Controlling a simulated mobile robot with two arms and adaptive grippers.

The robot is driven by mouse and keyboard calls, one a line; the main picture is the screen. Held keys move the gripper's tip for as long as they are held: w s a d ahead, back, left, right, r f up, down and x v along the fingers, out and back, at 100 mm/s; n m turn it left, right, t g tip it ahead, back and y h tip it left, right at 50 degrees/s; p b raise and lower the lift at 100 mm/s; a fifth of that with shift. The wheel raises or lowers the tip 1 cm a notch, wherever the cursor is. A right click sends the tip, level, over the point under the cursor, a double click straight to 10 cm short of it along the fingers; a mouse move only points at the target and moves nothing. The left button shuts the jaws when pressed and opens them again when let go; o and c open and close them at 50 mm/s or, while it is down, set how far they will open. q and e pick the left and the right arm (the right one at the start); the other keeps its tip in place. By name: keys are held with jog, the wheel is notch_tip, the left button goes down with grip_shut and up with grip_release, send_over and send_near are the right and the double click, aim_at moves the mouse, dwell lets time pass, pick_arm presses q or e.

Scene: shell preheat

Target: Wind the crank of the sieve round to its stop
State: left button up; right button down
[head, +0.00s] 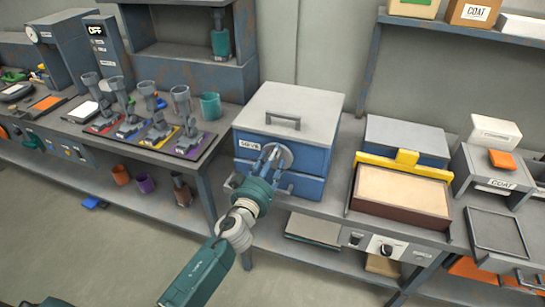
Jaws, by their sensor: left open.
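The sieve (257,118) is a blue box with a grey top and a bar handle on its lid, standing on the bench in the middle of the head view. A label shows on its front. A round grey crank disc (284,152) sits on the front face, partly hidden by my gripper. My left gripper (271,155) is open, with its fingers right in front of the disc. I cannot tell whether the fingers touch the crank, and its knob is not clearly visible. My right gripper is not in view.
A wooden-topped tray with a yellow bar (400,192) stands right of the sieve. A teal cup (210,106) and several grey tools on coloured pads are at left. Grey bins (494,172) stand at far right. A shelf (470,30) hangs above them.

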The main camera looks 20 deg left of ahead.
pick_arm(q)
jog(key=shift+w, duration=0.3)
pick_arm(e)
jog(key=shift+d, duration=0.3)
pick_arm(q)
grip_shut()
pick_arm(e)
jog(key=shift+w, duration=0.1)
pick_arm(q)
jog(key=shift+d, duration=0.1)
